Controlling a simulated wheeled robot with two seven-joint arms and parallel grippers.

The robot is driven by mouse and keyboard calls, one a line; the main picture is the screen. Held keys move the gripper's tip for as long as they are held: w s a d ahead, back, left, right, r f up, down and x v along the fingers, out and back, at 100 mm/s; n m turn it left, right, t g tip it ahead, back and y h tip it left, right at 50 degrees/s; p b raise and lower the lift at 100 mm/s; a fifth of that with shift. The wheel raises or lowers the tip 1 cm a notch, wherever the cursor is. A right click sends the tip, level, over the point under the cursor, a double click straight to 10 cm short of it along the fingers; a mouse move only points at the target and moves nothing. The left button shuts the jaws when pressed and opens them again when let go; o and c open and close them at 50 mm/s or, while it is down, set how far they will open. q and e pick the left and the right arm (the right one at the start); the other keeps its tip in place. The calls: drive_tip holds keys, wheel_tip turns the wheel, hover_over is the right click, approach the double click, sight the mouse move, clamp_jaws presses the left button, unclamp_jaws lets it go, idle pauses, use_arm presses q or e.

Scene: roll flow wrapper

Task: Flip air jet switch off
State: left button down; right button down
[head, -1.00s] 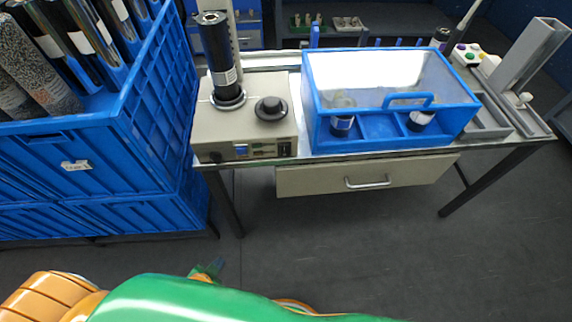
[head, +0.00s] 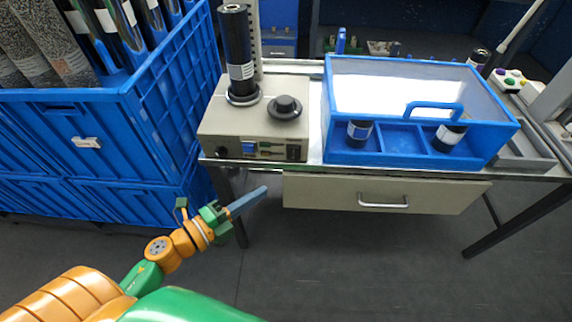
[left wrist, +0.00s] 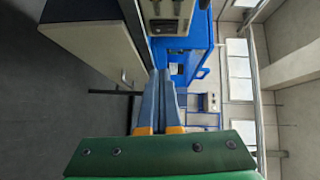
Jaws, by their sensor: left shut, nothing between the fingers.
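The beige wrapper machine (head: 255,130) stands on the table's left part, with a black roll (head: 236,50) upright on it and a black knob (head: 286,106) on top. I cannot read which is the air jet switch. My left gripper (head: 262,190) is shut and empty, below and in front of the panel, apart from it. In the left wrist view its fingers (left wrist: 161,76) lie together, and the machine (left wrist: 166,12) shows at the top. My right gripper is out of view.
A drawer (head: 385,196) hangs below the tabletop. Blue crates (head: 90,140) with long rolls stand at the left. The floor before the table is clear.

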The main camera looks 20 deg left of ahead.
use_arm(q)
approach(298, 158)
drive_tip(key=d, duration=0.3)
drive_tip(key=w, duration=0.5)
drive_tip(key=shift+a+f, duration=0.15)
drive_tip(key=shift+f, duration=0.1)
